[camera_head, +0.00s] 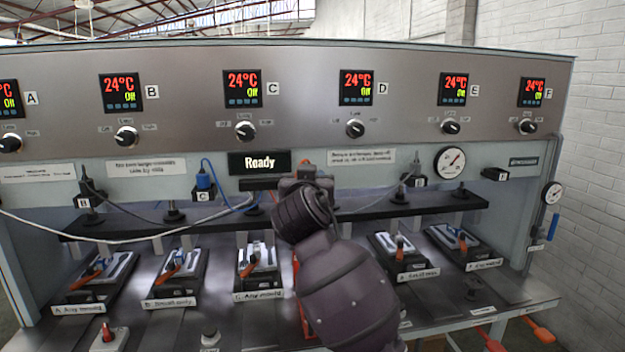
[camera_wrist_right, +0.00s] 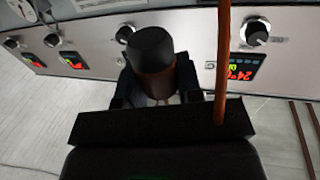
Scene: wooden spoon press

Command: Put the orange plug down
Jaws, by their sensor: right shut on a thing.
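The orange plug (camera_wrist_right: 154,82) shows in the right wrist view as a dark-capped, brownish-orange cylinder between the fingers of my right gripper (camera_wrist_right: 155,98). My right gripper is shut on it. In the head view my right arm reaches up the middle of the bench, and the gripper (camera_head: 306,178) is mostly hidden behind my wrist, just below the Ready display. The plug cannot be made out in that view. A brownish-orange cable (camera_wrist_right: 223,60) runs vertically beside the gripper in the wrist view. My left gripper is not in view.
A blue plug (camera_head: 203,181) sits at socket C, with a blue cable to its right. Dark plugs and cables hang at the panel. Several moulds with orange-handled clamps line the bench, including the C mould (camera_head: 258,265). A dark horizontal bar (camera_head: 130,228) runs above them.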

